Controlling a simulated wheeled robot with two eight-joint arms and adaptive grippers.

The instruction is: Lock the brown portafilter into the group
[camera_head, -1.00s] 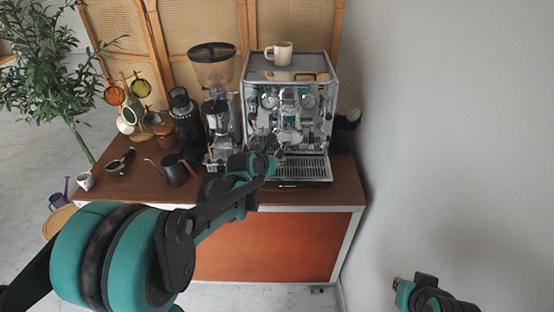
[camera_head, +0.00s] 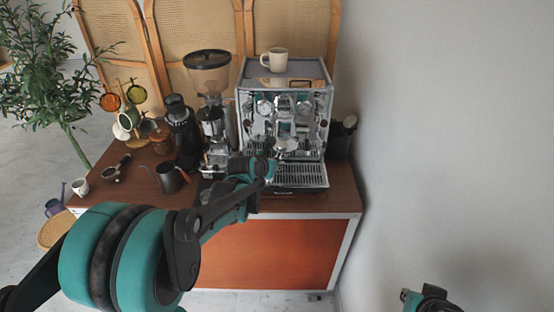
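The silver espresso machine (camera_head: 318,112) stands on the right part of the cart. A round silver part (camera_head: 286,144), at the group or just under it, shows at the middle of its front. My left gripper (camera_head: 270,158) is in front of the machine, just left of this part and above the drip tray. The brown portafilter cannot be made out clearly; my gripper may cover its handle, and the finger gap is hidden. A second, dark-handled portafilter (camera_head: 117,168) lies on the cart's left side. Part of my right arm, perhaps its gripper (camera_head: 408,298), shows at the bottom right, far from the cart.
A cream mug (camera_head: 274,60) stands on top of the machine. The drip tray (camera_head: 298,175) looks bare.

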